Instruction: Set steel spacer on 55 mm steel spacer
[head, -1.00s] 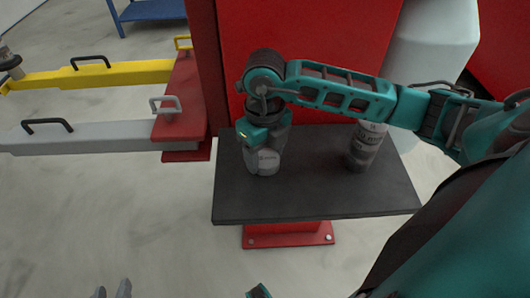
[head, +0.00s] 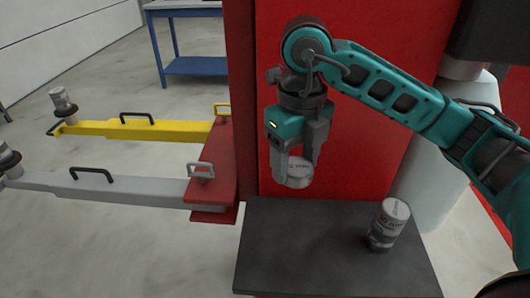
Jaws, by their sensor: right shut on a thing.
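A short steel spacer (head: 297,173) with a pale label is between the fingers of my right gripper (head: 295,172). The gripper is shut on it, pointing down, and holds it above the dark shelf, clear of the surface. Another labelled grey cylinder (head: 389,224) stands on the shelf to the right. A similar small cylinder (head: 62,100) stands on the far left end of the yellow arm. The labels are too small to read, so I cannot tell which is the 55 mm steel spacer. My left gripper is out of view.
The dark shelf (head: 300,245) is bare at its left and middle. The yellow lift arm (head: 150,130) and grey lift arm (head: 110,190) reach left from a red bracket (head: 212,170). A dark round pad (head: 8,158) caps the grey arm's end. A red column (head: 370,150) rises behind the shelf.

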